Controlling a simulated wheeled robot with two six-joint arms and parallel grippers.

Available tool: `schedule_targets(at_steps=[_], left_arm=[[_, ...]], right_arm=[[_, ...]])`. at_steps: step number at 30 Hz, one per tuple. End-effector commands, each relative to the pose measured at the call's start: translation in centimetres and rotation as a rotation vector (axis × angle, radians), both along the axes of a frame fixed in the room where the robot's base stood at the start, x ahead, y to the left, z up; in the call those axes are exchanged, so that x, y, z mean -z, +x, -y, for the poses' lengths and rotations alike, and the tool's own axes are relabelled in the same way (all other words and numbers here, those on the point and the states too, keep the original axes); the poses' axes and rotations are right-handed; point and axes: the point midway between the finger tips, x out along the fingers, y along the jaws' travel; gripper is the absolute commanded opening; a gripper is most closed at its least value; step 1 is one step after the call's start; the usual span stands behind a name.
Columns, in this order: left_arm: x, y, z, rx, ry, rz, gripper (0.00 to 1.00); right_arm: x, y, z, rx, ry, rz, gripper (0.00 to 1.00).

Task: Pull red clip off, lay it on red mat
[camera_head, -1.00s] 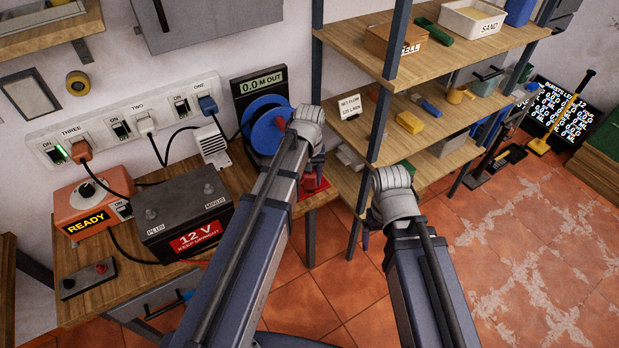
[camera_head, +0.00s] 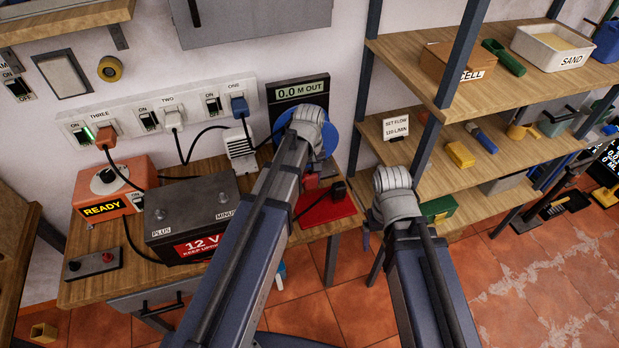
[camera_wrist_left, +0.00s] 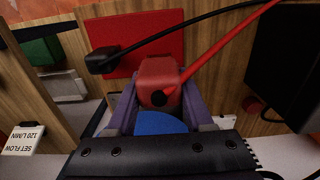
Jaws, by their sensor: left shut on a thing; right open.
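My left gripper (camera_wrist_left: 160,100) is shut on the red clip (camera_wrist_left: 158,75), whose red cable runs up right in the left wrist view. In the head view the red clip (camera_head: 311,182) shows just below my left wrist. The red mat (camera_head: 325,212) lies at the bench's right end; it also shows in the left wrist view (camera_wrist_left: 150,40), beyond the clip. A black clip (camera_wrist_left: 103,60) on a black cable is at the mat's edge. The battery (camera_head: 195,215) stands left of my left arm. My right gripper (camera_head: 366,240) is open, mostly hidden behind its wrist.
A blue reel (camera_head: 318,120) stands behind my left wrist. An orange charger marked READY (camera_head: 110,190) is left of the battery. The shelf unit (camera_head: 440,120) stands right of the bench, close to my right wrist. Open tiled floor (camera_head: 500,270) lies right.

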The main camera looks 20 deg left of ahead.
Motion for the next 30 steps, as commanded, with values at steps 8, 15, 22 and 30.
schedule_targets(at_steps=[8, 15, 22, 30], left_arm=[[0.3, 0.0, 0.0, 0.001, 0.0, 0.0, 0.0], [1.9, 0.0, 0.0, 0.002, 0.0, 0.0, 0.0], [4.4, 0.0, 0.0, 0.002, 0.0, 0.0, 0.0], [7.2, 0.0, 0.0, 0.002, 0.0, 0.0, 0.0]], right_arm=[[0.3, 0.0, 0.0, 0.0, 0.0, 0.0, 0.88], [1.9, 0.0, 0.0, 0.0, 0.0, 0.0, 0.88], [4.4, 0.0, 0.0, 0.0, 0.0, 0.0, 0.88], [7.2, 0.0, 0.0, 0.0, 0.0, 0.0, 0.88]])
